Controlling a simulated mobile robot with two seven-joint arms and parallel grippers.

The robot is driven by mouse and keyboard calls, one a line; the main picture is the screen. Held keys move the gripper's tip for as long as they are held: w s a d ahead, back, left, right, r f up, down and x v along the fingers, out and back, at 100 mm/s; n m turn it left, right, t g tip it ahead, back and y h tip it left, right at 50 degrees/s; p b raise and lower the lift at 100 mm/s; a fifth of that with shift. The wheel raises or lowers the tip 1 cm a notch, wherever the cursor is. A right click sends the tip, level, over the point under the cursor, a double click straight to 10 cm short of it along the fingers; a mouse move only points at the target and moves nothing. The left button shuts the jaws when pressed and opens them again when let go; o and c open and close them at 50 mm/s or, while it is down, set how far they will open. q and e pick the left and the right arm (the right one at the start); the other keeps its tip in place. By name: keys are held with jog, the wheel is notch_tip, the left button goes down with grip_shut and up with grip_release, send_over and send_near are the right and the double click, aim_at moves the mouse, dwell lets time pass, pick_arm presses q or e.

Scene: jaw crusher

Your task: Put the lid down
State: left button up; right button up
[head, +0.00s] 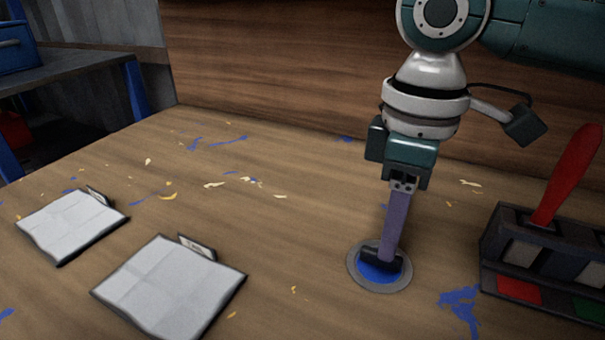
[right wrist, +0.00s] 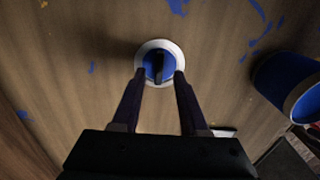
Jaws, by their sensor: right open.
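The lid (head: 370,273) is a round blue disc with a pale grey rim and a dark raised handle. It appears to lie flat on the wooden table, and it also shows in the right wrist view (right wrist: 158,43). My right gripper (head: 388,254) points down over the lid, its fingertips close to the handle. In the right wrist view, its two fingers (right wrist: 160,76) are apart, one on each side of the handle. Whether they touch the lid is hard to tell. My left gripper is out of view.
A dark rack (head: 490,249) with a red-handled tool (head: 570,172) stands at the right. Two white pads (head: 172,286) lie at the left. A blue cylindrical container (right wrist: 285,78) shows at the right of the wrist view. Blue and yellow scraps are scattered on the table.

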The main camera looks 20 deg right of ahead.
notch_tip(320, 180, up, 8)
jog(key=p, duration=0.1)
jog(key=shift+r+p, duration=0.2)
jog(key=shift+p, duration=0.15)
